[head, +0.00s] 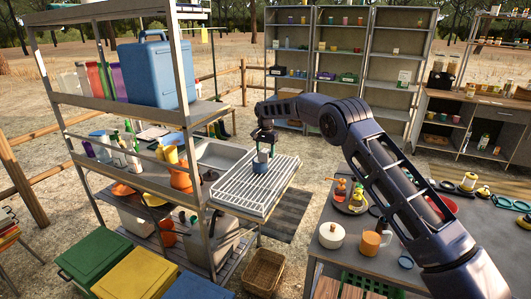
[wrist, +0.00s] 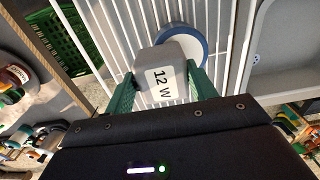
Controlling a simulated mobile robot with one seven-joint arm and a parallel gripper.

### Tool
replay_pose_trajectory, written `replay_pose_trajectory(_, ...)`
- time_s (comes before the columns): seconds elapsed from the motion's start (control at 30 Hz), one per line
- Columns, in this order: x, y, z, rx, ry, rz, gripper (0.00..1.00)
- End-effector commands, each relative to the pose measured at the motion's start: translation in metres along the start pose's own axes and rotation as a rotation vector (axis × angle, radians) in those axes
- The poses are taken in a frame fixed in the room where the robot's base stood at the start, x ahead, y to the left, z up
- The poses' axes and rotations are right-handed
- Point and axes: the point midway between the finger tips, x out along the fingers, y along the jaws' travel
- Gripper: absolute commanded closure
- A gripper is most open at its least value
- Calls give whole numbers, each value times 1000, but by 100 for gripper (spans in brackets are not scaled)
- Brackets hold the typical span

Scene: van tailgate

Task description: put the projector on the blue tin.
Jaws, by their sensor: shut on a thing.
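The projector, a small grey block with a white label reading "12 W" (wrist: 160,82), is between the green fingers of my gripper (wrist: 163,75) in the wrist view. The gripper is shut on it. In the head view my gripper (head: 264,143) points down over the white wire rack, with the grey projector (head: 263,156) below it. The blue tin (head: 260,167) stands on the rack directly beneath the projector. In the wrist view the tin's round blue rim (wrist: 204,45) shows behind the projector, partly hidden by it. I cannot tell whether the projector touches the tin.
The white wire rack (head: 250,196) sticks out from a metal shelf unit holding a big blue case (head: 156,72). A dark table (head: 400,245) at right carries a white pot (head: 332,236), an orange mug (head: 371,244) and other items. A wicker basket (head: 265,272) stands on the ground below.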

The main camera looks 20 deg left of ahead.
Motion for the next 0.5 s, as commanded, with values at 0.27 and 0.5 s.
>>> replay_pose_trajectory(0.27, 3, 0, 0, 0, 0, 0, 22)
replay_pose_trajectory(0.5, 3, 0, 0, 0, 0, 0, 22)
